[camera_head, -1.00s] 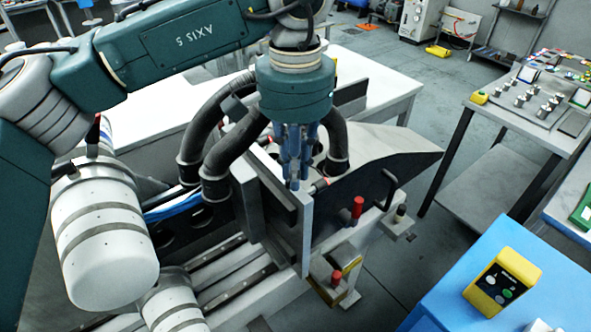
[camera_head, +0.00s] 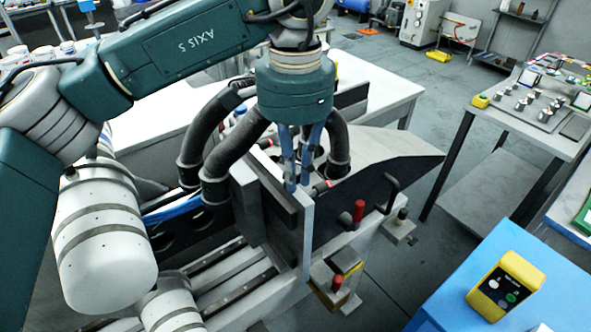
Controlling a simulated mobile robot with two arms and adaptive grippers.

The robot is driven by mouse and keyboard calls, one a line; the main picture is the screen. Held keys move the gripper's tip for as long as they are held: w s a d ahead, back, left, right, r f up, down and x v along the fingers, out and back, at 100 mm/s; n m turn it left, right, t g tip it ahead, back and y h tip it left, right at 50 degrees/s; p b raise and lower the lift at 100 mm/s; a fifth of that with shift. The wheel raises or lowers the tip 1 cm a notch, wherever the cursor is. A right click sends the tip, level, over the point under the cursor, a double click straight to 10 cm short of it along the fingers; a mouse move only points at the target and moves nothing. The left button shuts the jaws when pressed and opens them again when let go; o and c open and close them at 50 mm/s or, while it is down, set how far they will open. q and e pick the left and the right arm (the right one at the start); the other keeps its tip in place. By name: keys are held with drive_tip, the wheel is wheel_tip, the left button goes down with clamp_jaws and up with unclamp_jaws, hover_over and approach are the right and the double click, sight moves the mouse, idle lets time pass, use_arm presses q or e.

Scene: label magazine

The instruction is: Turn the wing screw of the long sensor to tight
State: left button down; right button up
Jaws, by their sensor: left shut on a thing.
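My left gripper (camera_head: 297,186) points straight down, with its blue fingers at the top edge of an upright pale plate (camera_head: 307,235). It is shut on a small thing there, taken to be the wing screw. The fingers hide it, so its wings and angle cannot be seen. My right gripper is not in view.
Thick black hoses (camera_head: 222,160) curve close around the gripper. A dark sloped guard (camera_head: 385,160) and red-knobbed handles (camera_head: 358,211) stand to the right. A yellow device (camera_head: 505,283) lies on a blue surface (camera_head: 470,310). The floor between the machine and the right-hand table is clear.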

use_arm(q)
drive_tip(key=shift+r, duration=0.1)
drive_tip(key=c, duration=1.7)
unclamp_jaws()
drive_tip(key=shift+c, duration=0.2)
